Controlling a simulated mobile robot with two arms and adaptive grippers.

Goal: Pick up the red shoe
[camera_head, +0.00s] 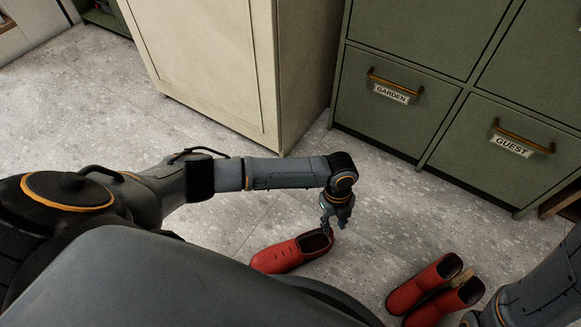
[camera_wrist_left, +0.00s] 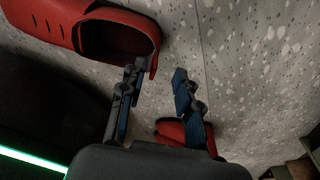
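A single red shoe (camera_head: 283,256) lies on the floor, with its opening and heel toward my left gripper (camera_head: 336,217). In the left wrist view the same shoe (camera_wrist_left: 62,27) fills the upper left. Its heel edge shows between the fingertips of my left gripper (camera_wrist_left: 158,72), close to the left finger. The fingers are apart; I cannot tell whether either touches the shoe. Two more red shoes (camera_head: 421,287) stand side by side at the lower right. A red piece (camera_wrist_left: 172,129) shows partly behind the right finger in the wrist view. My right gripper is out of view.
Green drawers stand at the back, labelled GARDEN (camera_head: 391,94) and GUEST (camera_head: 512,146). A cream cabinet (camera_head: 205,60) stands left of them. A small tan object (camera_head: 462,277) is by the paired shoes. The speckled floor (camera_head: 110,120) is clear in front of the cabinets.

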